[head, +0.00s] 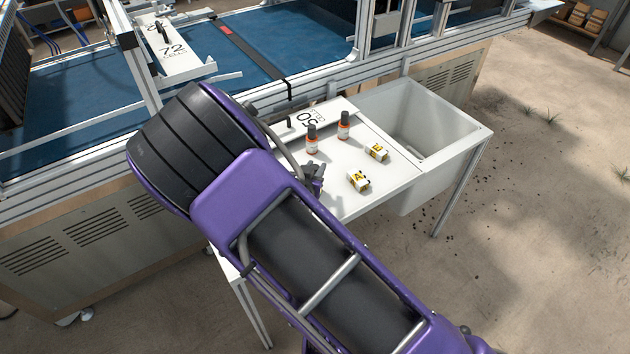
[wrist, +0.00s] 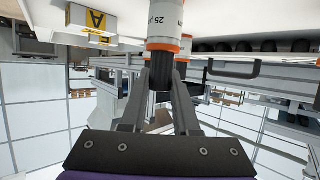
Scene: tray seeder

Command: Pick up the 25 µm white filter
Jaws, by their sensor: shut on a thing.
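The 25 µm white filter (wrist: 165,18) is at the top of the wrist view, which appears upside down. It has a pale body with "25 µ" text, orange bands and a black cap (wrist: 160,76). My gripper (wrist: 162,84) is shut on it at the cap, one finger on each side. Part of a similar orange-banded filter shows behind it. In the head view, two black-topped, orange-banded filters (head: 312,140) (head: 344,125) stand upright on the white table, just beyond my gripper (head: 316,176). I cannot tell there which one is held.
Two white-and-yellow boxes (head: 359,181) (head: 377,152) lie right of the filters; one also shows in the wrist view (wrist: 92,24). A plate marked 50 (head: 310,116) lies behind them. A white sink basin (head: 455,130) adjoins the table. The seeder's metal frame (head: 290,100) runs behind.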

